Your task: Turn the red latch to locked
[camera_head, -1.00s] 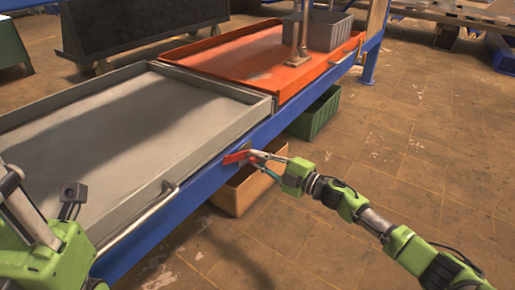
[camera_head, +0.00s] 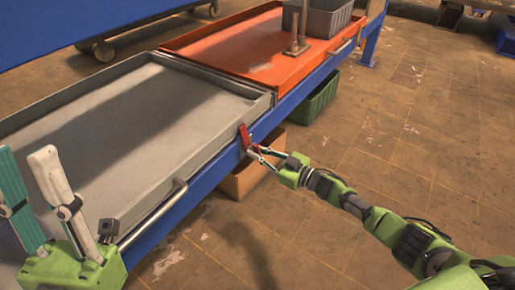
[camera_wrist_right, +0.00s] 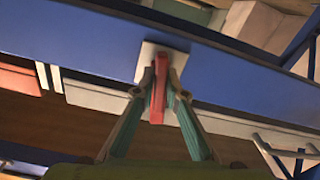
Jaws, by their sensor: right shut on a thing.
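The red latch (camera_head: 244,136) is on the blue side beam of the table, near the joint between the grey and orange trays. It stands close to upright in the head view. In the right wrist view the red latch (camera_wrist_right: 158,90) sits in front of a pale square plate (camera_wrist_right: 150,58). My right gripper (camera_head: 251,150) is shut on the latch, with one finger on each side of it in the right wrist view (camera_wrist_right: 158,95). My left gripper (camera_head: 32,165) is at the left, its two fingers apart and empty, in front of the grey tray.
The grey tray (camera_head: 100,182) has a metal handle (camera_head: 152,215) on its near side. The orange tray (camera_head: 205,45) holds a grey bin (camera_head: 332,20) and metal posts. A green crate (camera_head: 316,103) and a cardboard box (camera_head: 243,180) are under the table. The floor at the right is clear.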

